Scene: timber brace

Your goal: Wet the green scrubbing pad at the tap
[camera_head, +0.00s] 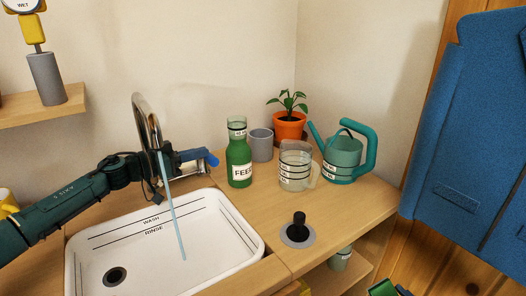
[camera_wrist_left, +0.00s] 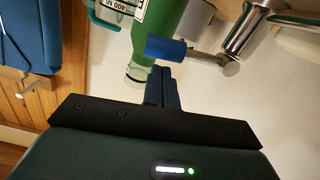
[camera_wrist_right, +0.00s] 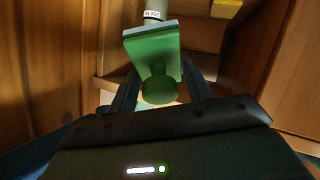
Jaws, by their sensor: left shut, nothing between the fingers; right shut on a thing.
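The tap (camera_head: 147,122) stands behind the white sink basin (camera_head: 225,222), and a pale blue stream of water (camera_head: 172,205) runs from it into the basin. My left gripper (camera_head: 206,160) is shut and empty beside the tap. In the left wrist view its closed fingers (camera_wrist_left: 162,88) are just below the blue end of the tap lever (camera_wrist_left: 166,49); I cannot tell if they touch. My right gripper (camera_wrist_right: 158,88) is shut on the green scrubbing pad (camera_wrist_right: 152,48) by its round green knob. The pad shows partly at the bottom edge of the head view (camera_head: 383,288), low and away from the stream.
A green bottle (camera_head: 239,165), grey cup (camera_head: 261,145), clear jug (camera_head: 295,168), potted plant (camera_head: 288,127) and teal watering can (camera_head: 343,157) stand right of the sink. A black knob (camera_head: 299,229) rises from the counter. A blue coat (camera_head: 475,130) hangs at right.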

